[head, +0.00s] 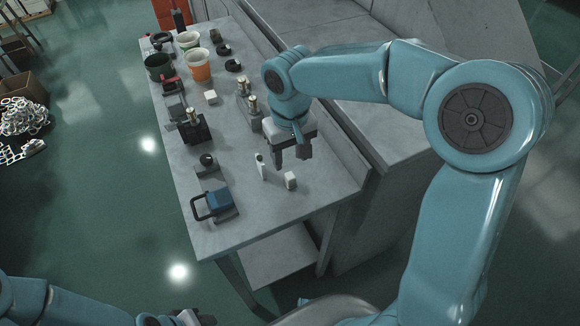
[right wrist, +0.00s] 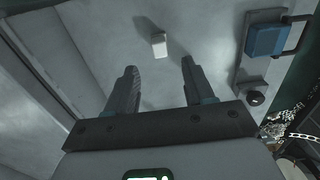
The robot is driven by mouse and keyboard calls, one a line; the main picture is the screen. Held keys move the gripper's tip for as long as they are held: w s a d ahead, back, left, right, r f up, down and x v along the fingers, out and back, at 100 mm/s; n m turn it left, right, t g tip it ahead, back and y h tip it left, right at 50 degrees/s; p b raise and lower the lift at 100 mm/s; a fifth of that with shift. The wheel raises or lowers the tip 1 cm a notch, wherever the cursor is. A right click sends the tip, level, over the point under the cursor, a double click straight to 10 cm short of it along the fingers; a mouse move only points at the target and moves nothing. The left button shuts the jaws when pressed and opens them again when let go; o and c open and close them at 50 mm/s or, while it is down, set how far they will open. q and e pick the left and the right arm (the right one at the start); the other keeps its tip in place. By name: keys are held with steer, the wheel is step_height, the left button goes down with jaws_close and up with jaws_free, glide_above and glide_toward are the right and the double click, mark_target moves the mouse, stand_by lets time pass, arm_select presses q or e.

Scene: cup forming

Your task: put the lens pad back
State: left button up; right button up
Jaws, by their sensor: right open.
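A small white block (head: 290,180), which looks like the lens pad, stands on the grey table (head: 255,212) near its front right. In the right wrist view a white block (right wrist: 158,45) shows beyond the gap between the fingertips, apart from them. My left gripper (head: 180,318) is only partly visible at the bottom edge.
A blue device with a black handle (head: 219,199) sits at the front left, with a black knob (head: 207,160) behind it. Fittings (head: 194,127), an orange cup (head: 199,65) and a green cup (head: 158,66) stand farther back. The table's front right corner is clear.

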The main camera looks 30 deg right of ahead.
step_height(320, 180, up, 4)
steer(key=shift+f, duration=0.15)
stand_by(0.6)
